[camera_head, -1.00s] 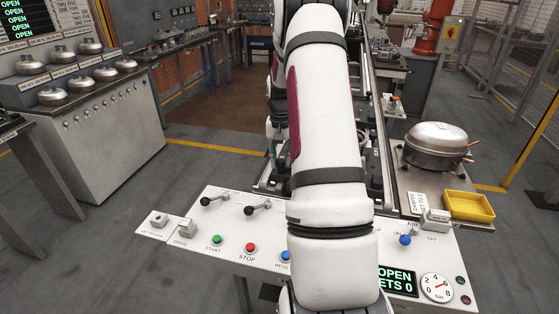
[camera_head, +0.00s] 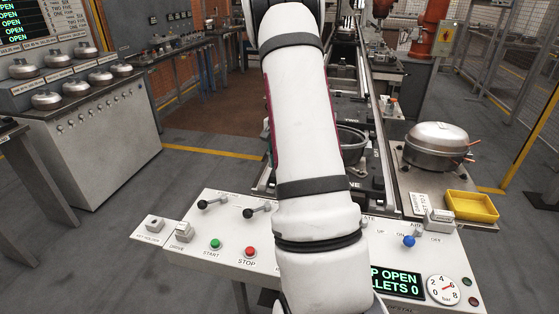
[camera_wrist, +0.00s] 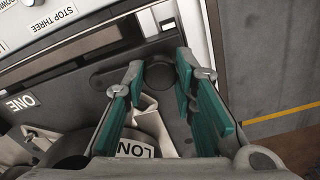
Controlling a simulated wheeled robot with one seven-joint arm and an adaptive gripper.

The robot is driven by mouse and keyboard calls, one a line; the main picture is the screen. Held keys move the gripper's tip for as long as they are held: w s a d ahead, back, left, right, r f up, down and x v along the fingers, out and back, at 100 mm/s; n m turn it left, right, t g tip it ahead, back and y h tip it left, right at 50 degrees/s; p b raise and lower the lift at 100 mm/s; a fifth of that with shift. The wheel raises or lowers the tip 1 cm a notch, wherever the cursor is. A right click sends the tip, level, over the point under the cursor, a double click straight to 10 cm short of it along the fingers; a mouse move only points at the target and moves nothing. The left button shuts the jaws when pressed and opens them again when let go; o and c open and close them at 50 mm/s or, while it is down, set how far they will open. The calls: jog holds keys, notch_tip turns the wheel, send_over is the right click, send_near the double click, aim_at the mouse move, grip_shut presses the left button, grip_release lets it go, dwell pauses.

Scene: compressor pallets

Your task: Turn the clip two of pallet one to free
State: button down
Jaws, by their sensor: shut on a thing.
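In the wrist view, a dark clip (camera_wrist: 115,72) lies along the edge of pallet one, with a round dark knob at its right end. My gripper (camera_wrist: 159,68) has one teal-padded finger on each side of that knob and is shut on the clip. The "ONE" label marks pallet one (camera_wrist: 72,98) at the left of the wrist view. In the head view, pallet one (camera_head: 372,192) shows only partly behind my arm. My gripper is hidden there.
The white control panel (camera_head: 215,225) stands in front, with levers, buttons and a display. A round dark housing (camera_head: 352,143) sits on the pallet line. A steel compressor (camera_head: 437,145) and a yellow tray (camera_head: 470,206) are to the right. Bare floor lies right of the wrist view.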

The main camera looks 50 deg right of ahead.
jog(key=c, duration=1.3)
grip_release()
notch_tip(320, 180, up, 12)
